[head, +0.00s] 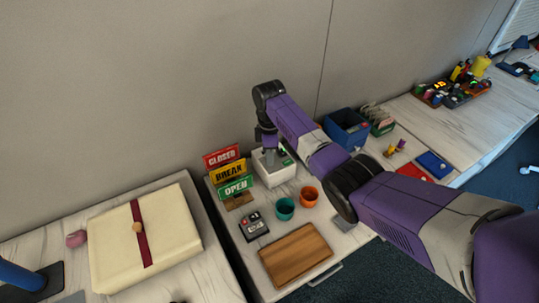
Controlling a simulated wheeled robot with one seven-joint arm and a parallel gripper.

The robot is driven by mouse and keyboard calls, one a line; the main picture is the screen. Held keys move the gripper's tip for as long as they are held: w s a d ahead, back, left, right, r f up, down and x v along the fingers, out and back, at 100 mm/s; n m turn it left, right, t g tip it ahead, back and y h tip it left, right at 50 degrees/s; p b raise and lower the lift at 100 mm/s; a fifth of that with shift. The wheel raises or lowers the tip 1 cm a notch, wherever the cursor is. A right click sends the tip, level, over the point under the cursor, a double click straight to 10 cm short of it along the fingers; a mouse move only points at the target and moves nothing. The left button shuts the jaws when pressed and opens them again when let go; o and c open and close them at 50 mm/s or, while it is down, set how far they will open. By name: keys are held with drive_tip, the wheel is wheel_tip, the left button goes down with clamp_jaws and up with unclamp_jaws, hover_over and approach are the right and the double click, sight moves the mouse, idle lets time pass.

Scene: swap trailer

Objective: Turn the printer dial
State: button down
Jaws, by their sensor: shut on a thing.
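The printer (274,171) is a small white box with a dark top area, standing at the back of the middle cabinet top, against the wall. My gripper (269,156) points down onto the top of the printer from my purple arm. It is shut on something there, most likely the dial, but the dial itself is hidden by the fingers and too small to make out. I cannot tell how far the dial is turned.
The closed/break/open sign (228,172) stands left of the printer. A teal cup (285,208), an orange cup (309,195), a black-and-grey device (253,226) and a wooden board (295,254) lie in front. A blue bin (346,128) stands to the right.

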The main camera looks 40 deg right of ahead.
drive_tip(key=shift+n, duration=0.5)
drive_tip(key=c, duration=1.3)
unclamp_jaws()
drive_tip(key=shift+o, duration=0.2)
drive_tip(key=shift+r, duration=0.1)
wheel_tip(320, 180, up, 8)
drive_tip(key=shift+f+b, duration=0.15)
drive_tip(key=shift+b, duration=0.25)
drive_tip(key=shift+s, duration=0.1)
